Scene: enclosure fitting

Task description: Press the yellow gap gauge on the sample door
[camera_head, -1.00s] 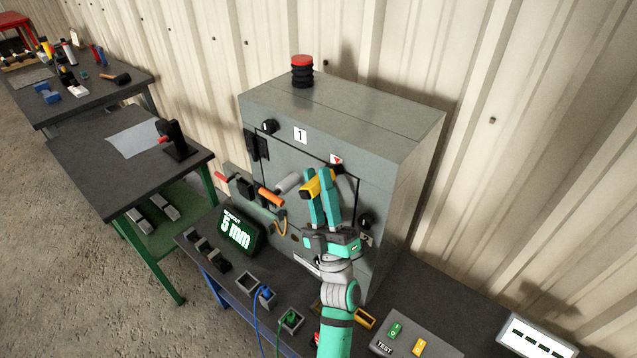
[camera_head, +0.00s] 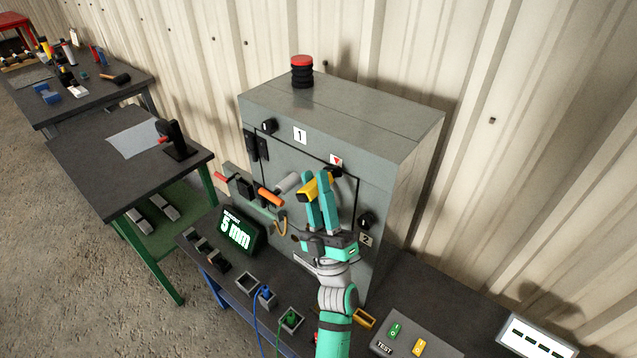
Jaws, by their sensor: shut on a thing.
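My gripper (camera_head: 320,186) is shut on the yellow gap gauge (camera_head: 309,191), in front of the sample door (camera_head: 290,160) of the grey cabinet. The gauge sits between the fingertips near the door's upper right, below the small label with a red triangle (camera_head: 336,160). I cannot tell whether the gauge touches the door. My fingers hide part of the door and of the gauge. A display (camera_head: 238,232) to the left of the cabinet reads 5 mm.
A grey cylinder (camera_head: 287,183) and an orange handle (camera_head: 270,196) stick out left of my gripper. Dark knobs sit at the upper left (camera_head: 268,126) and right (camera_head: 365,219) of the cabinet front. Sockets with blue (camera_head: 266,293) and green (camera_head: 291,318) plugs line the bench front.

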